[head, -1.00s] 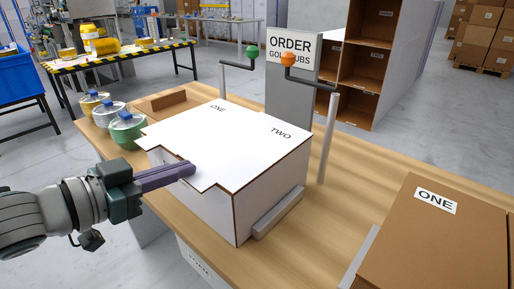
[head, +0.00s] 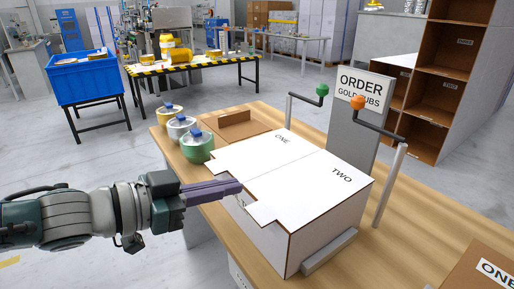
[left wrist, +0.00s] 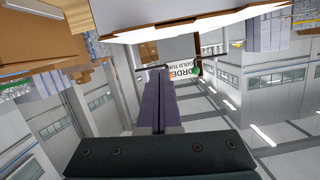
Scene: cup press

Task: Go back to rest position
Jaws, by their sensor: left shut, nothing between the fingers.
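My left gripper (head: 238,188) reaches in from the left in the head view, with its purple fingers shut and nothing between them. Its tips are at the near left edge of the white box (head: 330,225), in front of a notch in the lid; I cannot tell whether they touch. In the left wrist view the purple fingers (left wrist: 160,105) lie together, and a white panel edge crosses the top. My right gripper is not in view.
The white box, marked ONE and TWO, stands on a wooden table (head: 415,215). Several lidded cups (head: 198,147) stand behind it at left. Two cranks with a green knob (head: 322,90) and an orange knob (head: 358,103) rise beside an ORDER sign (head: 364,90).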

